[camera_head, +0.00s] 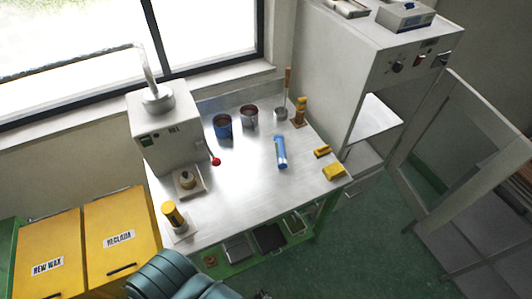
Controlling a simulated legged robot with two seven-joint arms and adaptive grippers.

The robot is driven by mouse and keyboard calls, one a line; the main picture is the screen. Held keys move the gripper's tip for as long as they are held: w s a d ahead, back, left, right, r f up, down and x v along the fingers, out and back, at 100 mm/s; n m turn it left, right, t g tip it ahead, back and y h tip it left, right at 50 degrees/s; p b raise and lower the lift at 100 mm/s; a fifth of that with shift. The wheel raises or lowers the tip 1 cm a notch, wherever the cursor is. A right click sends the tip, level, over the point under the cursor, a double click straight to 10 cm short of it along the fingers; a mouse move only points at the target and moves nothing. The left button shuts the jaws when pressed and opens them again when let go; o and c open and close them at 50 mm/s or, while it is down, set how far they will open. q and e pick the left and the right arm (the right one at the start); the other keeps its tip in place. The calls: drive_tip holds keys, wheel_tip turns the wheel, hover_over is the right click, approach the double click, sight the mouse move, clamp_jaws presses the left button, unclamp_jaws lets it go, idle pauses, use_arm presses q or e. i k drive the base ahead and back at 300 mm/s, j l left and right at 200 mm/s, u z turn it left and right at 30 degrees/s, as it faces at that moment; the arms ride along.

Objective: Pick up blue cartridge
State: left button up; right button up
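The blue cartridge (280,150) is a slim blue cylinder with paler ends on the metal table (240,183), right of its middle. I cannot tell surely whether it stands or lies. Nothing touches it. A teal segment of my own arm (165,276) shows at the bottom edge, in front of the table and well away from the cartridge. Neither gripper can be made out in this view.
A white machine (165,130) with a red-tipped lever stands on the table's left. A blue pot (222,126) and a grey pot (249,117) stand behind. Yellow pieces (334,172) lie at right. Yellow bins (120,240) stand at lower left. The table around the cartridge is clear.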

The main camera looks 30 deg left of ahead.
sight(281, 155)
drive_tip(key=i+l+u, duration=0.1)
drive_tip(key=u, duration=0.3)
drive_tip(key=i+l+u, duration=0.15)
drive_tip(key=u, duration=0.25)
drive_tip(key=l+u, duration=0.15)
drive_tip(key=u, duration=0.3)
drive_tip(key=i+l+u, duration=0.1)
drive_tip(key=l+u, duration=0.15)
drive_tip(key=u, duration=0.15)
